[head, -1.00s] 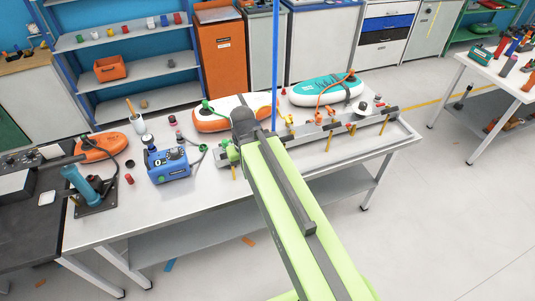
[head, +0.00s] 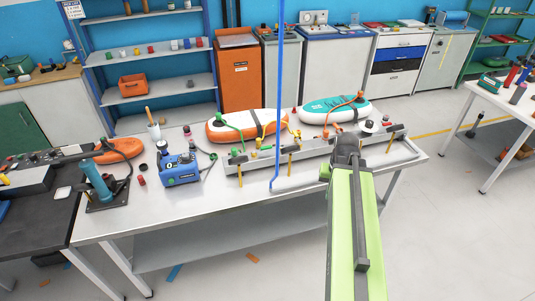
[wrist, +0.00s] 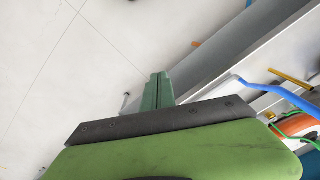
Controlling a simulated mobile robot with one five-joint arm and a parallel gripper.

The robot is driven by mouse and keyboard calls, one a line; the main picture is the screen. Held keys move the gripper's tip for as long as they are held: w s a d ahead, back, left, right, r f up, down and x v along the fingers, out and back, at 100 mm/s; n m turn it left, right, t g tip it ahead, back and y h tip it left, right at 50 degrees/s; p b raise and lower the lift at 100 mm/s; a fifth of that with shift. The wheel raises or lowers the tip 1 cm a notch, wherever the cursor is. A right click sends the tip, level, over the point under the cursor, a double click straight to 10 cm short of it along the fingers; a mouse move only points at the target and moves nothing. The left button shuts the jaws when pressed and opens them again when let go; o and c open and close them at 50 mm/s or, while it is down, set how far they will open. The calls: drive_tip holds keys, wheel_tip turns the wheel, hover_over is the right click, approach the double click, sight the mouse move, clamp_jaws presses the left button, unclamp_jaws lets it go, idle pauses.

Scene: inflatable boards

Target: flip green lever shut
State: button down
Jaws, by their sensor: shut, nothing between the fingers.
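A grey manifold bar (head: 312,152) with several small coloured valves and fittings lies along the back of the metal table. Small green parts (head: 236,153) show at its left end. They are too small to tell which one is the lever or how it is set. My gripper (head: 325,173) is at the front side of the bar, right of its middle and well right of those green parts. In the wrist view, its green fingers (wrist: 158,90) are together and empty, over the floor beyond the table's edge. My forearm hides part of the bar's right side.
An orange-and-white board (head: 222,131) and a teal board (head: 335,111) lie behind the bar. A blue hose (head: 278,100) hangs down to the table. A blue pump unit (head: 178,168) stands left. The table's front middle (head: 235,203) is clear.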

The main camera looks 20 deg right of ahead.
drive_tip(key=s+d+m+t+h+b, duration=0.1)
drive_tip(key=s+d+m, duration=0.2)
drive_tip(key=d, duration=1)
drive_tip(key=s+d+m+t+h+b, duration=0.2)
drive_tip(key=s+d+m, duration=0.2)
drive_tip(key=d, duration=0.9)
drive_tip(key=s+d+m+t+h+b, duration=0.1)
drive_tip(key=s+d+m, duration=0.3)
drive_tip(key=d, duration=1)
drive_tip(key=shift+s+f+t+h+b, duration=0.4)
drive_tip(key=shift+s+f+t+b, duration=0.1)
drive_tip(key=shift+s, duration=0.75)
drive_tip(key=shift+s, duration=0.15)
